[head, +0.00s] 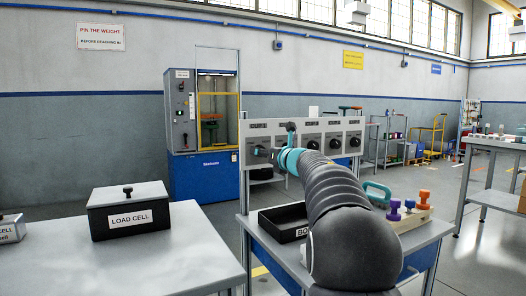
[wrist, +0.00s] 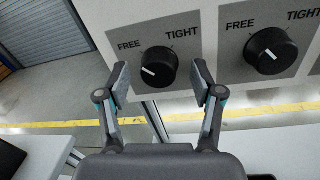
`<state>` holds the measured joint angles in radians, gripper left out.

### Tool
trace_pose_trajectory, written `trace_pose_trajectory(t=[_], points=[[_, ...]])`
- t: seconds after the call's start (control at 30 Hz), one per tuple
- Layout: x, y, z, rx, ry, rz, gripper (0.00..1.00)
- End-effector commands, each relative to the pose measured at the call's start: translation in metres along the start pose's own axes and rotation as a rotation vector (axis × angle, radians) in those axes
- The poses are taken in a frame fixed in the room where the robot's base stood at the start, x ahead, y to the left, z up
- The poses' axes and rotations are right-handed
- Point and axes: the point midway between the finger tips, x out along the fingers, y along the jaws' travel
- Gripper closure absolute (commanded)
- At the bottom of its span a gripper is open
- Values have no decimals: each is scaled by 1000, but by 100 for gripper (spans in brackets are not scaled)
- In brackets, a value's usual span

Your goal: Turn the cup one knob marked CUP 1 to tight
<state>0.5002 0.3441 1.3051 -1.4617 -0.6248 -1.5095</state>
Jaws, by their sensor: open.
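A pale panel (head: 286,128) carries a row of black knobs, with my gripper (head: 266,152) at its left end. In the wrist view the leftmost knob (wrist: 155,67) sits on a grey plate with FREE at upper left and TIGHT at upper right. Its white pointer line lies on the left, FREE side. My gripper (wrist: 161,80) is open, one finger on each side of this knob, with visible gaps. No CUP 1 marking is readable; the small labels above the knobs are too small to read in the head view.
A second, similar knob (wrist: 270,51) is close to the right of my right finger. Below the panel, a black tray (head: 284,226) and a block with colored knobs (head: 410,216) stand on the bench. A LOAD CELL box (head: 128,212) is on the left table.

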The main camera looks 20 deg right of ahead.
Motion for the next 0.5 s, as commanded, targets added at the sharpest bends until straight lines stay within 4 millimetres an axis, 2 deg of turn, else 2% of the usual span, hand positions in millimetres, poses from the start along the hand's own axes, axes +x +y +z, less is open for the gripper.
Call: trace_pose_trajectory(t=[0.37,0.4,0.5], points=[[6,0,0,0,0,0,34],[6,0,0,0,0,0,39],[6,0,0,0,0,0,64]])
